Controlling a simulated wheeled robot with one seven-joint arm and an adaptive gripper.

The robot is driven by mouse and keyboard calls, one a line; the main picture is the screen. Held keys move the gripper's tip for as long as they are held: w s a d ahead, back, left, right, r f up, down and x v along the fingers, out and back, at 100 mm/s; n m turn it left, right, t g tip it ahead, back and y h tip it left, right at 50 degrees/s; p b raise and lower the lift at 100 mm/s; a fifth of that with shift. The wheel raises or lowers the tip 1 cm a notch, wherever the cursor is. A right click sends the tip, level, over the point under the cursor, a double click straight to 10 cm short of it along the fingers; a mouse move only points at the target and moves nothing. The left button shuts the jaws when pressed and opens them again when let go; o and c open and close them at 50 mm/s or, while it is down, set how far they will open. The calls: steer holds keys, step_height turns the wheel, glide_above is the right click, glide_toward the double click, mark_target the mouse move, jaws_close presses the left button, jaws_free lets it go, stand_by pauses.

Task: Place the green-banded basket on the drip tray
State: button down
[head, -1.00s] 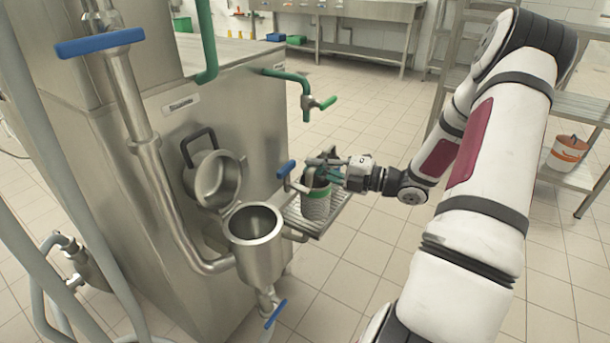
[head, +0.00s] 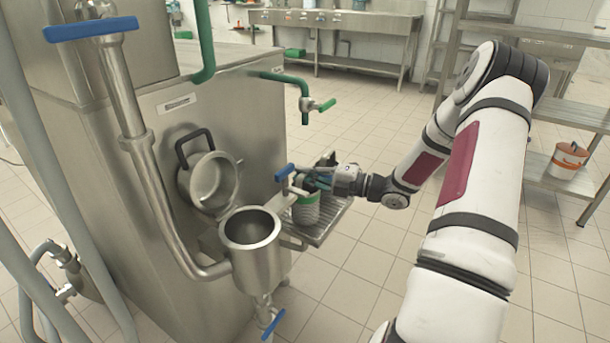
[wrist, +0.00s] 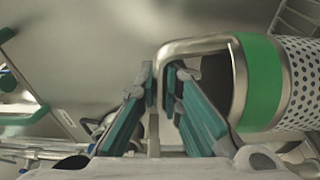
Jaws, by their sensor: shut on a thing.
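The green-banded basket (head: 306,211) is a perforated metal cylinder with a green band near its top and a metal bail handle. It stands upright at the drip tray (head: 333,222), over its left part; I cannot tell whether its base touches the slats. My gripper (head: 312,182) is above the basket and shut on its handle. In the wrist view the teal-padded fingers (wrist: 160,92) close on the handle, with the green band (wrist: 262,84) and perforated wall to the right. The fingers hide part of the basket's top in the head view.
A blue-handled tap (head: 285,173) is close left of my gripper. An open-lidded steel pot (head: 250,229) is at the machine's front, left of the tray. A green tap (head: 326,105) juts out behind. An orange-banded bucket (head: 567,161) sits on the right shelf.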

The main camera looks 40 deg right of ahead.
steer(key=shift+f, duration=0.15)
steer(key=c, duration=1.7)
jaws_free()
steer(key=shift+s+d+r, duration=0.2)
steer(key=shift+s, duration=0.1)
steer(key=p+v, duration=0.3)
steer(key=v, duration=0.8)
steer(key=shift+s+d, duration=0.1)
steer(key=shift+s, duration=0.05)
steer(key=shift+f, duration=0.1)
